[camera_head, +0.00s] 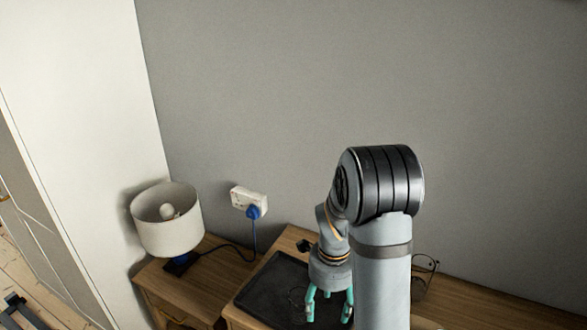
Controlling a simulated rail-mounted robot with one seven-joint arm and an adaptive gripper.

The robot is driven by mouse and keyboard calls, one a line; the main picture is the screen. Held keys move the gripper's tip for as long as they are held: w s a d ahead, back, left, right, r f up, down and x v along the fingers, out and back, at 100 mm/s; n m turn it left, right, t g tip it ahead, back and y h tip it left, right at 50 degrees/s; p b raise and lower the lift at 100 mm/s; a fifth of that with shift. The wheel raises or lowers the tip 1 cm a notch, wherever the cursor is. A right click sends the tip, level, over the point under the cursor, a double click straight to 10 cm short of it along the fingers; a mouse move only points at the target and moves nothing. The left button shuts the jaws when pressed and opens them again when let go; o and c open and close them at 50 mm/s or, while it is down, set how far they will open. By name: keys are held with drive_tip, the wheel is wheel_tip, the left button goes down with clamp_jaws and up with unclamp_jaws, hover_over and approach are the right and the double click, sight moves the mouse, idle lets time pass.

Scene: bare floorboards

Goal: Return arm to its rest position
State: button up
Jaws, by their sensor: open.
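My gripper (328,309) has teal fingers and points down over a black tray (262,288) on a wooden surface. The fingers are spread apart, and I see nothing held between them. My grey arm rises in front of the wall and bends at a black-ringed joint, with the forearm hanging down to the gripper. The upright arm link hides part of the surface behind it. The fingertips are near the bottom edge of the view, and I cannot tell whether they touch the tray.
A white-shaded lamp (166,222) stands on a wooden side table (205,283) at left. Its cord leads to a blue plug (254,212) in a white wall socket (243,197). A small black object (304,245) lies behind the tray. Thin wire-like loops (427,266) show right of my arm.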

drive_tip(key=s+d+r+n+p, duration=0.2)
drive_tip(key=s+d+r+n, duration=1.1)
drive_tip(key=n, duration=0.5)
drive_tip(key=shift+d+r+n+p, duration=0.35)
drive_tip(key=shift+d+n, duration=0.05)
drive_tip(key=shift+d, duration=0.95)
drive_tip(key=shift+a+r, duration=0.1)
